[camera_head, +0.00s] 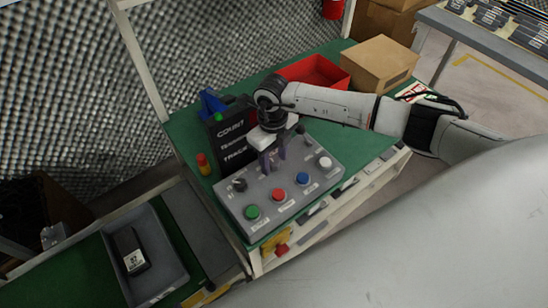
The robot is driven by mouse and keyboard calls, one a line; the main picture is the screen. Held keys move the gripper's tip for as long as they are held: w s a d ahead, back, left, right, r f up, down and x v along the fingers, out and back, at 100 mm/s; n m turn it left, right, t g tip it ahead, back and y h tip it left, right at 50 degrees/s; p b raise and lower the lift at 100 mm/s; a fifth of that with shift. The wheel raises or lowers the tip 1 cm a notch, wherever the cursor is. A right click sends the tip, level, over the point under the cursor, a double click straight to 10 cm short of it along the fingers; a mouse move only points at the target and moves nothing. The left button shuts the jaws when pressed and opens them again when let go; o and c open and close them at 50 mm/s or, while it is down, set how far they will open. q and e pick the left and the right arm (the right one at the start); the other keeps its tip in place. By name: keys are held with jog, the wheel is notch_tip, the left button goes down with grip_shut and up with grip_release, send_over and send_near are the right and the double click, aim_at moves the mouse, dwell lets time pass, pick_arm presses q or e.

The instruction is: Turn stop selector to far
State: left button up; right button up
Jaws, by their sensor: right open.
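A grey control box (312,203) lies on the green bench top. Along its near side it has a green button (252,212), a red button (278,195), a blue button (303,178) and a white button (325,163). A dark knob (240,185) sits at its left rear, and another dark control (300,129) shows at its right rear. The labels are too small to read, so I cannot tell which is the stop selector. My right gripper (273,162) is open, pointing down over the rear middle of the box. It hides what lies between its fingers. My left gripper is out of view.
A black case with white lettering (232,148) stands behind the box, close to my right gripper. A red bin (315,72) and a cardboard box (379,65) stand at the back right. A grey tray (165,250) lies lower left.

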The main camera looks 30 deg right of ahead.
jog(key=shift+c, duration=0.6)
jog(key=c, duration=1)
jog(key=shift+o, duration=0.3)
